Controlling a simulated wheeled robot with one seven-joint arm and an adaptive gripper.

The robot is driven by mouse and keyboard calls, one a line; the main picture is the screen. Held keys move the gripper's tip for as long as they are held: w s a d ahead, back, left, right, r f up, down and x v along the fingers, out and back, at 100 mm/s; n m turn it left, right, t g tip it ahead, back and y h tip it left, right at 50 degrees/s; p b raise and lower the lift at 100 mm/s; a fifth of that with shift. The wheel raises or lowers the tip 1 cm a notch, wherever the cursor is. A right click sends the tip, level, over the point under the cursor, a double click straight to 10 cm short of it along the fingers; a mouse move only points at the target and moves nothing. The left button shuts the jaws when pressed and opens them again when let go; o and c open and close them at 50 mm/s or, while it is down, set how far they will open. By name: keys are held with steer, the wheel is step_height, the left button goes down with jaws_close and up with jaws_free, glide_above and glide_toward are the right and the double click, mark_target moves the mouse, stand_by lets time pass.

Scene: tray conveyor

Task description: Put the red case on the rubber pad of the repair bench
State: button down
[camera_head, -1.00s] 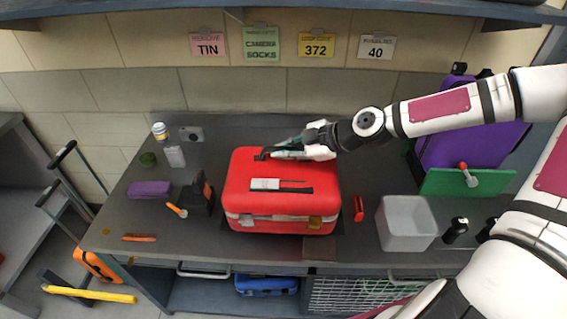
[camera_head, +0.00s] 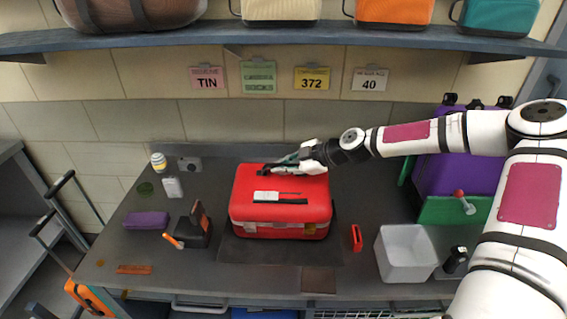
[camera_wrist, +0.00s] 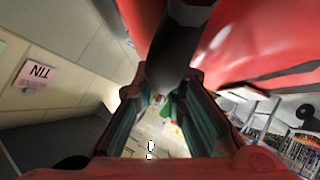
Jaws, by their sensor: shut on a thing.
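The red case (camera_head: 282,215) is upright over the dark rubber pad (camera_head: 280,252) in the middle of the repair bench (camera_head: 130,250). A strip of the pad shows in front of the case and at its sides. I cannot tell whether the case touches the pad or hangs just above it. My gripper (camera_head: 280,167) reaches in from the right and is shut on the black handle on top of the case. In the wrist view the handle (camera_wrist: 178,50) passes between my fingers (camera_wrist: 165,110), with the red case (camera_wrist: 270,40) filling the upper right.
Left of the case stand a dark holder (camera_head: 195,230), a purple block (camera_head: 146,221) and a white bottle (camera_head: 172,188). On the right are a red tool (camera_head: 356,238), a grey bin (camera_head: 405,262) and a purple case (camera_head: 455,160). A shelf (camera_head: 300,40) holding cases hangs above.

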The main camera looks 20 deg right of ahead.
steer(key=shift+s+f, duration=0.2)
steer(key=shift+f, duration=0.55)
steer(key=c, duration=1.8)
jaws_free()
steer(key=shift+s+f, duration=0.1)
steer(key=shift+f, duration=0.05)
steer(key=shift+o, duration=0.7)
steer(key=shift+w, duration=0.2)
steer(key=shift+d, duration=0.15)
